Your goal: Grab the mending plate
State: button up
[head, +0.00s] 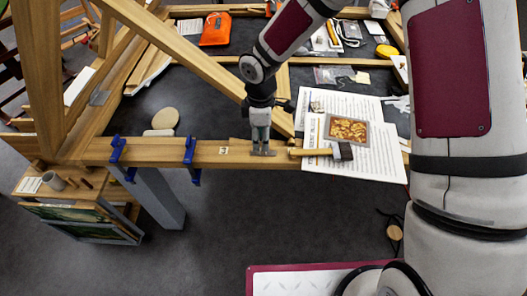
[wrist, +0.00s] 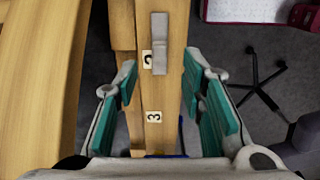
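In the head view a grey plate (head: 264,153) shows on the beam right under my gripper. My gripper (head: 260,143) points down over the beam. The plate lies ahead of the fingertips in that view.
A hammer (head: 342,151) and printed sheets (head: 375,165) lie just right of my gripper. Blue clamps (head: 190,150) grip the beam (head: 215,146) on the left. A slanted timber (head: 180,50) rises behind. Number tags (wrist: 153,116) mark the beam.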

jog(key=shift+f+p, duration=0.65)
jog(key=shift+f, duration=1.85)
grip_shut()
